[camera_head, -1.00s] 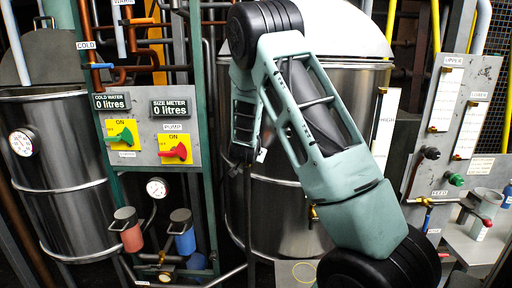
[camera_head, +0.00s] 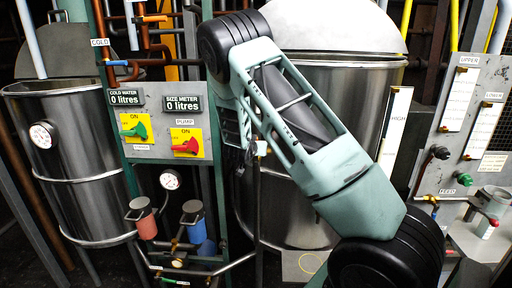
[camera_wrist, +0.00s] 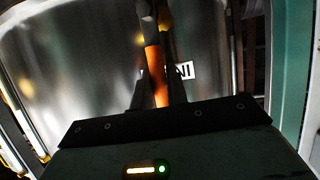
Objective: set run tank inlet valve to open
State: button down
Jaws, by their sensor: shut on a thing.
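In the wrist view my gripper (camera_wrist: 157,98) has its two dark fingers on either side of an orange bar (camera_wrist: 156,72), which runs up to a grey rounded end. I take the bar for the valve handle or its pipe; I cannot tell which, nor its open or closed position. A white label (camera_wrist: 181,70) beside it reads "IN", upside down, and is partly covered. A steel tank wall stands behind.
A grey control panel (camera_head: 165,152) with a green knob (camera_head: 137,130) and a red knob (camera_head: 187,146) stands left of my arm. Below it are red and blue capped canisters (camera_head: 194,228). Another steel tank (camera_head: 85,190) stands at far left. Pipes crowd the space between.

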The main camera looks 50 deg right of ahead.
jog(key=c, duration=1.4)
grip_release()
jog(key=shift+a, duration=0.15)
jog(key=b+v, duration=0.3)
jog(key=v, duration=1.4)
jog(key=shift+b, duration=0.35)
